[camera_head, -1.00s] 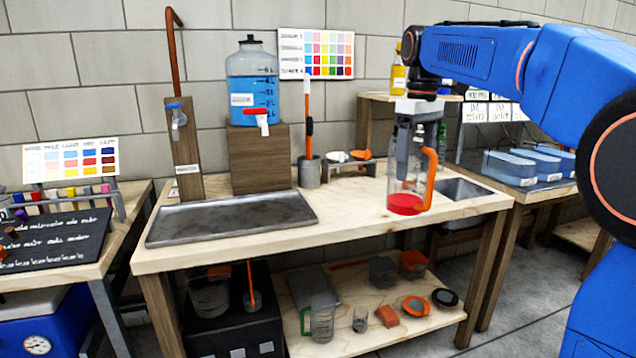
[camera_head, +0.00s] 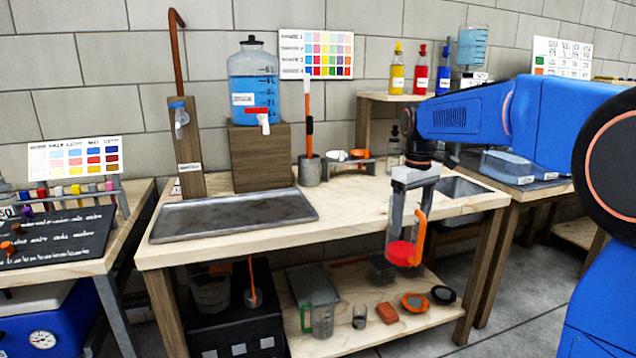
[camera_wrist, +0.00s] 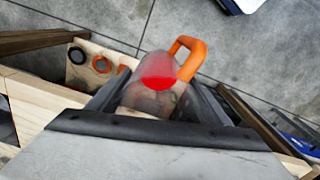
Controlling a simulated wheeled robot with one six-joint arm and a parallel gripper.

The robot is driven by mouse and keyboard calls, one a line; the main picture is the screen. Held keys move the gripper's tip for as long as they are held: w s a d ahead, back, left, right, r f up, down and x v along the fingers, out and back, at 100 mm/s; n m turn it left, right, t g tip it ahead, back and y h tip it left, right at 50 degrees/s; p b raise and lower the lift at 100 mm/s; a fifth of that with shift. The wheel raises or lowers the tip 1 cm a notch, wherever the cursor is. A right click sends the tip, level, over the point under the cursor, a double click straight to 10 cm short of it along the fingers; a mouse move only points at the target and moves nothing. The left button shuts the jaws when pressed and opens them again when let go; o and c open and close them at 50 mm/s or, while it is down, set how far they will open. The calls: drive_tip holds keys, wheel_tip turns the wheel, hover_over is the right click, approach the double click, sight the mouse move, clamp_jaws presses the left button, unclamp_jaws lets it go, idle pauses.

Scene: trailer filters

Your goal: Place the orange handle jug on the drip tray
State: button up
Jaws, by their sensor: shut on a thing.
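The orange handle jug (camera_head: 404,252) is clear, with red at its bottom and an orange handle on its right side. My gripper (camera_head: 408,205) is shut on it from above. The jug hangs roughly upright in front of the workbench's front edge at the right, its bottom below the level of the top. In the wrist view the jug (camera_wrist: 160,82) shows between the fingers, with the floor and lower shelf beyond. The drip tray (camera_head: 235,216) is a flat grey metal tray on the left of the workbench, with nothing standing on it.
A blue-filled dispenser with a red tap (camera_head: 254,85) stands on a wooden block (camera_head: 260,158) behind the tray. A copper pipe (camera_head: 176,50) rises at the left. The benchtop (camera_head: 345,215) between tray and jug is clear. A green-handled jug (camera_head: 320,318) is on the lower shelf.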

drive_tip(key=w+d+f+m, duration=0.1)
drive_tip(key=w+f+m, duration=0.1)
drive_tip(key=f, duration=1.6)
drive_tip(key=w+d+f+m, duration=0.2)
drive_tip(key=f, duration=1.6)
drive_tip(key=w+d+f+m, duration=0.2)
drive_tip(key=f, duration=1.7)
drive_tip(key=shift+w+f, duration=0.1)
